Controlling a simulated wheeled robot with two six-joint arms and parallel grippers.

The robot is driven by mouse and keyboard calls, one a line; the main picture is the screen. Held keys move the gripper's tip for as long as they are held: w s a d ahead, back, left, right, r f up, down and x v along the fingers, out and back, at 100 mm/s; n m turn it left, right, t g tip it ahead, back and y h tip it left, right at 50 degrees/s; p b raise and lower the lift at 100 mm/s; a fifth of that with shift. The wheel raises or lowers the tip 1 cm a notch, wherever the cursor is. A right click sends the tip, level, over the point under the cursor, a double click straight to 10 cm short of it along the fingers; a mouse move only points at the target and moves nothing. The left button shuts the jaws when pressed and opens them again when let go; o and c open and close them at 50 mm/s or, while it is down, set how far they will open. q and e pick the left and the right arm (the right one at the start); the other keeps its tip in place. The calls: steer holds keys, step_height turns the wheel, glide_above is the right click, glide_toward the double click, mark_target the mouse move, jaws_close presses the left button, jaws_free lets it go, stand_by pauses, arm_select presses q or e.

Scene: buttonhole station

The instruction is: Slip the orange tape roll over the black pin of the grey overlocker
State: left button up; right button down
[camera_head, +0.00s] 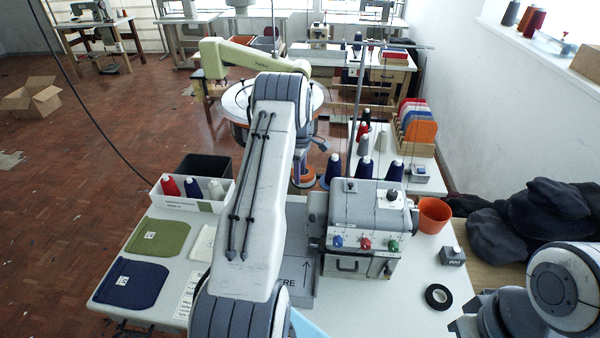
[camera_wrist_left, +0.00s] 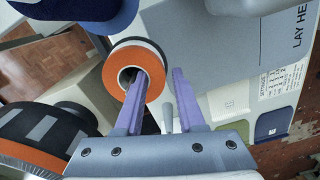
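The orange tape roll (camera_wrist_left: 117,75) shows in the left wrist view with its orange face and open hole towards the camera. The grey overlocker (camera_head: 366,212) stands right of my left arm. I cannot clearly pick out its black pin. My right gripper's fingers do not show.
Blue thread cones (camera_head: 394,172) stand behind the overlocker. An orange cup (camera_head: 433,214), a grey box (camera_head: 452,255) and a black tape roll (camera_head: 438,296) are to its right. A white tray (camera_head: 190,199) with cones and folded cloths (camera_head: 135,283) lie left.

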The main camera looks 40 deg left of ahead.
arm_select(q)
steer(key=shift+w+a+r, duration=0.1)
steer(key=shift+w, duration=0.25)
steer(key=shift+r, duration=0.15)
step_height(320, 180, up, 10)
steer(key=b, duration=0.3)
steer(key=shift+s, duration=0.2)
stand_by(0.3)
steer(key=d+r+m, duration=0.1)
steer(key=d+m, duration=0.1)
steer(key=d, duration=0.4)
steer(key=d+r+m, duration=0.2)
steer(key=d, duration=0.4)
steer(key=d+r+m, duration=0.1)
steer(key=d+m, duration=0.2)
steer(key=d, duration=0.2)
steer(key=shift+d+r, duration=0.4)
steer(key=s+d+r+m, duration=0.3)
steer(key=s+d+m, duration=1.1)
steer(key=s+d, duration=0.75)
steer(key=s+d+f+m, duration=0.1)
steer(key=s+m, duration=0.2)
steer(key=s, duration=0.3)
steer(key=s+d+f+m+h, duration=0.1)
steer(key=s+d+m, duration=0.1)
steer(key=s+m, duration=0.2)
steer(key=shift+s+f+m, duration=0.3)
steer(key=shift+s+f, duration=0.1)
steer(key=shift+s, duration=0.45)
